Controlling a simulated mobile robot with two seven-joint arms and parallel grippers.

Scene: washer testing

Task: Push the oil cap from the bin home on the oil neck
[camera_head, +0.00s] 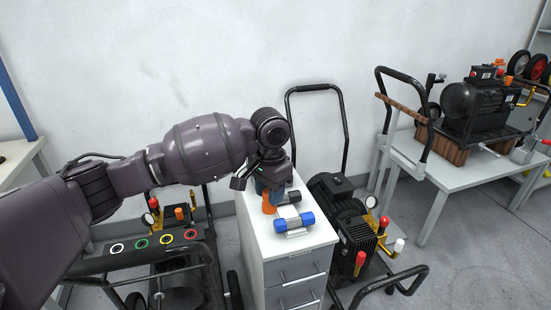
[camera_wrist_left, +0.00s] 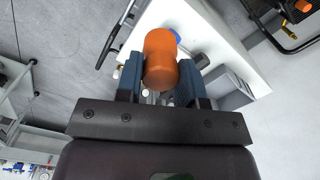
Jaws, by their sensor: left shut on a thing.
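My left gripper (camera_head: 269,196) is above the white cabinet top, pointing down. It is shut on the orange oil cap (camera_head: 269,206). In the left wrist view the orange cap (camera_wrist_left: 160,60) sits between the two blue-grey fingers, upright and jutting past the tips. Whether the cap touches anything below it is hard to tell. I cannot pick out a bin or the oil neck with certainty. My right gripper is not in view.
A blue-ended cylinder (camera_head: 294,222) lies on the white cabinet (camera_head: 262,245). A black washer machine (camera_head: 350,225) on a cart stands to its right, another (camera_head: 180,260) to its left. A third machine (camera_head: 478,103) is on the grey table (camera_head: 450,165).

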